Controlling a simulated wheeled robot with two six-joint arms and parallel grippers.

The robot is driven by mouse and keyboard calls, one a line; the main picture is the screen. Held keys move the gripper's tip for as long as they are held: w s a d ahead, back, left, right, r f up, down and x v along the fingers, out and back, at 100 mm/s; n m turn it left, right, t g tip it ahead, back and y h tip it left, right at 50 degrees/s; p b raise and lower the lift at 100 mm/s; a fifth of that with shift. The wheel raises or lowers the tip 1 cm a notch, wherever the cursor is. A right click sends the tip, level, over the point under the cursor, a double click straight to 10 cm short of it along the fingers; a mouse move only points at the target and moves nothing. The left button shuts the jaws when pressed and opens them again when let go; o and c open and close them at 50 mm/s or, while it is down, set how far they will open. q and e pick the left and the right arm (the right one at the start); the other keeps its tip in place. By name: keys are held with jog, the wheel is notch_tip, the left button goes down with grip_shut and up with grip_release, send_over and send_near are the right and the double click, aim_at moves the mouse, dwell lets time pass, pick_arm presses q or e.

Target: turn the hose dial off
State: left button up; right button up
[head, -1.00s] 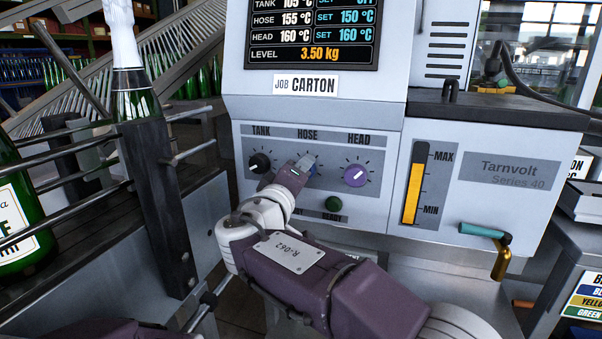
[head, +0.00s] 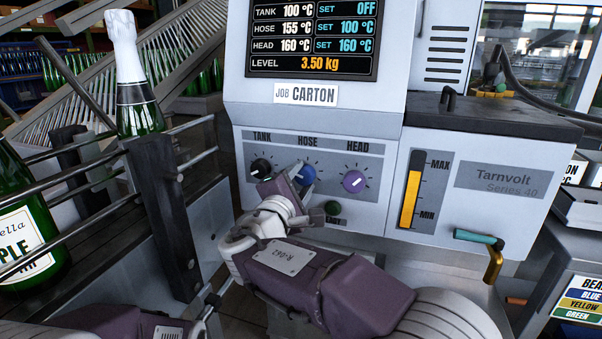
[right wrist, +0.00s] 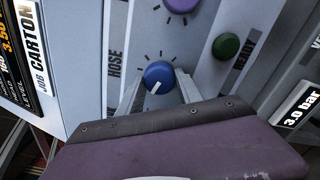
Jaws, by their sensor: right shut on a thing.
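The hose dial (head: 306,175) is a blue knob under the HOSE label, between the black tank dial (head: 261,168) and the purple head dial (head: 354,181). In the right wrist view the hose dial (right wrist: 158,76) shows a white pointer line slanting to lower left. My right gripper (head: 301,176) is shut on the hose dial, one finger on each side in the right wrist view (right wrist: 160,82), and partly hides it in the head view. The screen (head: 312,38) reads HOSE 155 °C, set 100 °C; TANK set OFF; HEAD set 160 °C. My left gripper is out of view.
A green button (head: 332,207) sits below the dials. Right of the panel are a level gauge (head: 413,190) and a teal-handled lever (head: 476,237). A foil-topped bottle (head: 135,85) and rails stand at left, near my right arm.

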jog(key=n+p, duration=0.4)
jog(key=n, duration=0.1)
jog(key=shift+r, duration=0.1)
jog(key=n+p, duration=0.2)
jog(key=n, duration=0.1)
jog(key=shift+f+n+p, duration=0.2)
jog(key=shift+n+p, duration=0.6)
jog(key=shift+f, duration=0.1)
jog(key=o, duration=1.4)
jog(key=shift+c, duration=0.2)
